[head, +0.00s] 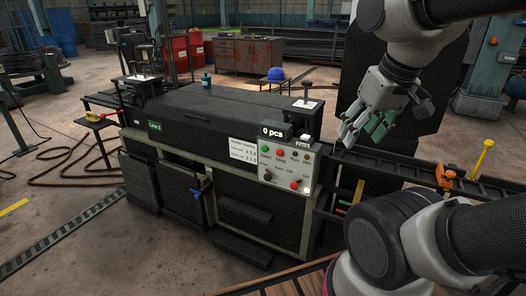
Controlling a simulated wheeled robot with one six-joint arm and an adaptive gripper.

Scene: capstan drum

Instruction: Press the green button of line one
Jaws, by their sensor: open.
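The green button (265,149) sits at the upper left of a small grey control panel (283,174), above the word "Start". The panel is on the front right of a long black machine with a green "Line 1" label (155,126). A red button (281,151) marked "Stop" is just right of the green one. My gripper (362,132) is open and empty, to the right of the panel and apart from it. Its fingers with greenish pads point down and left.
A "0 pcs" display (271,132) stands above the panel, and a white notice (243,150) is left of it. A blue cap (275,74) and a dark teal bottle (206,80) are at the machine's far side. A rail with orange and yellow parts (446,175) runs right.

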